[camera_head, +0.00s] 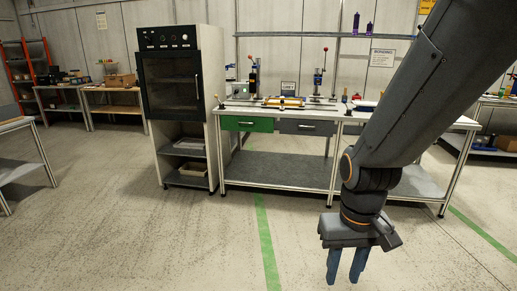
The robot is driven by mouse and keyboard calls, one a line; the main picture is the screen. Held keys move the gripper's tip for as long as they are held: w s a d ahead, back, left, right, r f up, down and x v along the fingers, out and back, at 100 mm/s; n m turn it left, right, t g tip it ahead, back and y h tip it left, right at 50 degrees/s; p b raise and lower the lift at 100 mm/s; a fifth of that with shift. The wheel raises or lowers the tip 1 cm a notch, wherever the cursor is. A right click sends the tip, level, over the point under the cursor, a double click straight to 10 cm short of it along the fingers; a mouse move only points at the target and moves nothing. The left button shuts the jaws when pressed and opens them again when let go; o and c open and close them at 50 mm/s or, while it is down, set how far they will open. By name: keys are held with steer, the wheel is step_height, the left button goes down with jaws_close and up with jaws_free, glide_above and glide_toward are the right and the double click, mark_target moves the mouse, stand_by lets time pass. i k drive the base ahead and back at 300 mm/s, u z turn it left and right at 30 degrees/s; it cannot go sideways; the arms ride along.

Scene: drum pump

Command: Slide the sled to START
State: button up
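My gripper (344,279) hangs in the lower right of the view, pointing down over open floor. Its two blue fingers are apart with nothing between them. It is well in front of the workbench (272,163) and lower than its top. A small yellow piece (284,101) lies on the bench top between two upright lever devices. I cannot tell whether it is the sled. No START mark can be read from here.
A tall oven cabinet (170,80) stands left of the bench. The bench has a green drawer (248,124) and a grey drawer (306,127). My arm hides part of the bench's right end. The floor in front is clear, with green tape lines (266,240).

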mark_target(282, 101)
steer(key=z, duration=0.05)
steer(key=i, duration=1.75)
steer(key=z, duration=0.2)
steer(key=i, duration=2.5)
steer(key=z, duration=0.1)
